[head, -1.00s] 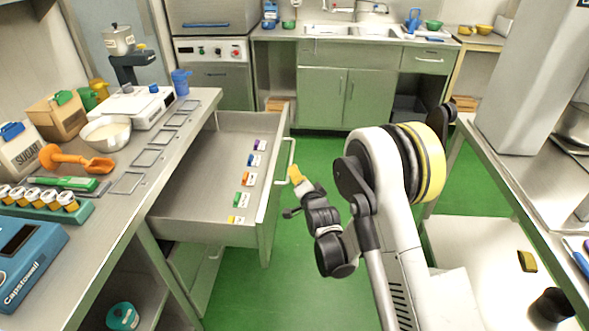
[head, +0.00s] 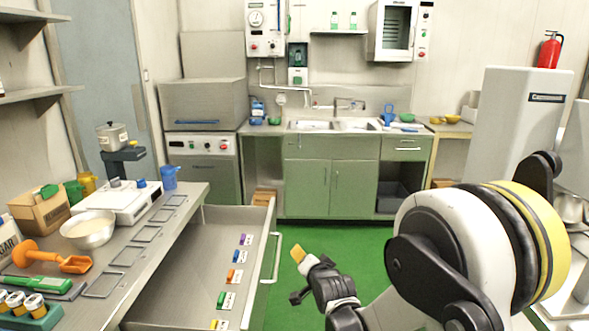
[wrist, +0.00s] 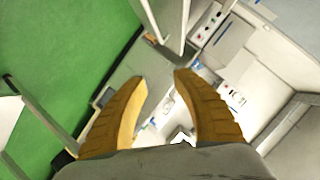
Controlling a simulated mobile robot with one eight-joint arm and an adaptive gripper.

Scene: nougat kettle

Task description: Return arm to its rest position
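My gripper (head: 299,256) hangs above the green floor, just right of the open drawer's handle in the head view. In the wrist view its two yellow-brown fingers (wrist: 162,80) stand apart with nothing between them, so it is open and empty. My white arm with its black and yellow joint rings fills the lower right of the head view. The open drawer (head: 160,293) holds several small coloured tags in a row along its right side. Its handle (head: 277,245) is beside my fingertips; I cannot tell the exact gap.
The left counter (head: 185,209) carries a bowl (head: 88,230), a white scale (head: 118,205), an orange scoop (head: 36,256) and a blue cup (head: 169,177). Green sink cabinets (head: 330,185) stand at the back. Green floor (head: 358,249) is open between the drawer and my arm.

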